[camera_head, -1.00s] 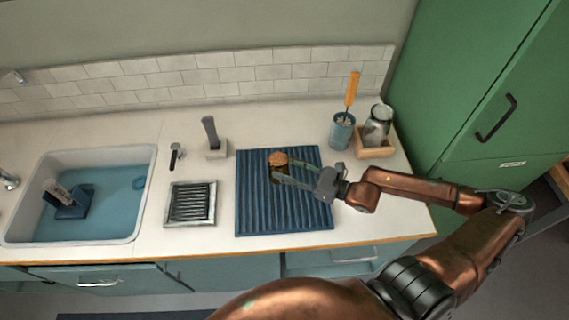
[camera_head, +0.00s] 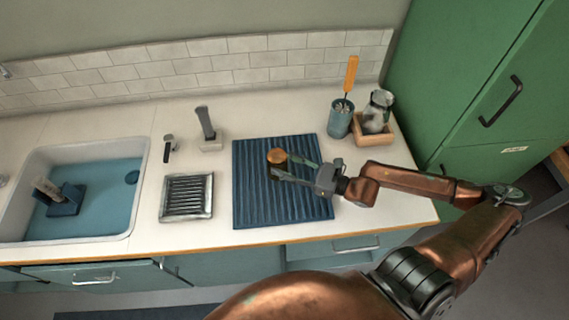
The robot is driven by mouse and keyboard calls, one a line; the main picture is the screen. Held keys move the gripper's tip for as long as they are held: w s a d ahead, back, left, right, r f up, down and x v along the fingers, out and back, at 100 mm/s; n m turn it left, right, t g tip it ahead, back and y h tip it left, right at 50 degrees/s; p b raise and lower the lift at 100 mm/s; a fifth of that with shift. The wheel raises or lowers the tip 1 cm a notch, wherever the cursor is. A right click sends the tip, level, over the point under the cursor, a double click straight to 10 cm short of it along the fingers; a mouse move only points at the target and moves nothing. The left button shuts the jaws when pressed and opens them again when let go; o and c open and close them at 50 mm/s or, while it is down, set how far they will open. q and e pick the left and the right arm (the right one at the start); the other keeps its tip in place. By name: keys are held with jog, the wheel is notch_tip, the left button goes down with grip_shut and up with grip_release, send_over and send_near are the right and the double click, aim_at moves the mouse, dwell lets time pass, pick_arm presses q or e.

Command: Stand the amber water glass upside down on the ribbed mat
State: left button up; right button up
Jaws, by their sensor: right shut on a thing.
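The amber water glass (camera_head: 277,157) is over the blue ribbed mat (camera_head: 255,205), near the middle of its upper half. Its round amber end faces up. I cannot tell whether its lower end touches the mat. My right gripper (camera_head: 280,171) comes in from the right and is shut on the glass, with its fingers on the glass's sides. The fingers hide part of the glass's lower body. My left gripper is not in view.
A sink (camera_head: 85,205) with a blue brush holder is at left. A metal drainer (camera_head: 187,196) and a grey-handled brush stand (camera_head: 209,140) are left of the mat. At right are a blue utensil crock (camera_head: 340,121) and a glass jug (camera_head: 377,112) in a wooden tray. The mat's front is clear.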

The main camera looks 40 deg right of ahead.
jog(key=shift+f+b, duration=0.4)
jog(key=shift+f, duration=0.1)
jog(key=o, duration=1.5)
jog(key=shift+o, duration=0.2)
jog(key=v, duration=1.2)
jog(key=shift+f, duration=0.1)
